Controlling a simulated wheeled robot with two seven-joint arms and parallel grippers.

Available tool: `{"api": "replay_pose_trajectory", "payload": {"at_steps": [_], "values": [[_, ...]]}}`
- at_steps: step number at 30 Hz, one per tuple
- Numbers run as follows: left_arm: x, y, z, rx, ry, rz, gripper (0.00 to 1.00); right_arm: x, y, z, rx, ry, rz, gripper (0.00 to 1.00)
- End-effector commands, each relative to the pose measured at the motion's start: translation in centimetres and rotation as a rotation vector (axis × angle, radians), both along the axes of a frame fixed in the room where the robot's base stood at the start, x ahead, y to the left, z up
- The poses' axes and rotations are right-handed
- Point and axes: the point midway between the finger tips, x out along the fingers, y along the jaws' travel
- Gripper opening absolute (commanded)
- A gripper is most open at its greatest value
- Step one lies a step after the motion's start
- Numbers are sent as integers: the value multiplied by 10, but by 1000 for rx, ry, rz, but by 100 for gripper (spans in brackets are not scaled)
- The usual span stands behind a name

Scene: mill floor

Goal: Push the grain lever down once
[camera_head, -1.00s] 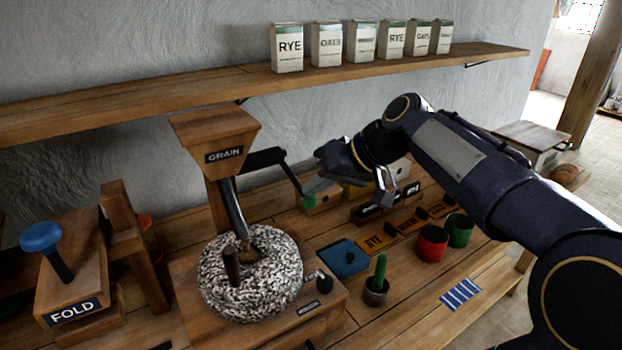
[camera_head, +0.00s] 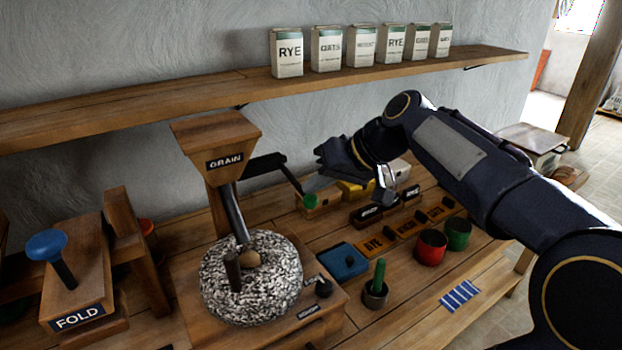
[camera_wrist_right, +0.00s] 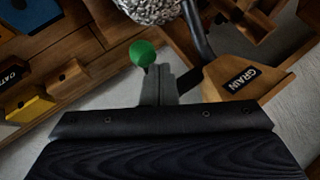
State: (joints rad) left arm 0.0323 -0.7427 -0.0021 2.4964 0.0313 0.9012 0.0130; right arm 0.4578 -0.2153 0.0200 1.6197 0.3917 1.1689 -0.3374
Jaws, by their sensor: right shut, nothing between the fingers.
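The grain lever is a black arm (camera_head: 265,163) beside the wooden hopper labelled GRAIN (camera_head: 215,140); it slopes down to the right and ends in a green knob (camera_head: 310,201). My right gripper (camera_head: 318,184) is shut and empty, with its grey fingertips close above the knob. In the right wrist view the fingers (camera_wrist_right: 158,84) are together and the green knob (camera_wrist_right: 142,53) shows just past their tips. I cannot tell whether they touch it. My left gripper is not in view.
A speckled millstone (camera_head: 250,285) sits below the hopper. A FOLD press with a blue knob (camera_head: 47,245) stands at left. A shelf (camera_head: 180,105) with bags runs above.

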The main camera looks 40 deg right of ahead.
Motion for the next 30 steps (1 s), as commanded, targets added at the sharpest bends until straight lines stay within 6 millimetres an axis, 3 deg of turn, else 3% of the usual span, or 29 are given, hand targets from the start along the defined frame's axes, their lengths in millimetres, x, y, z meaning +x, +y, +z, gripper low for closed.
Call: {"api": "replay_pose_trajectory", "payload": {"at_steps": [15,30], "values": [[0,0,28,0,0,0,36,0,-1,34,-1,0,-1,0],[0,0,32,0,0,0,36,0,0,40,-1,0,-1,0]]}}
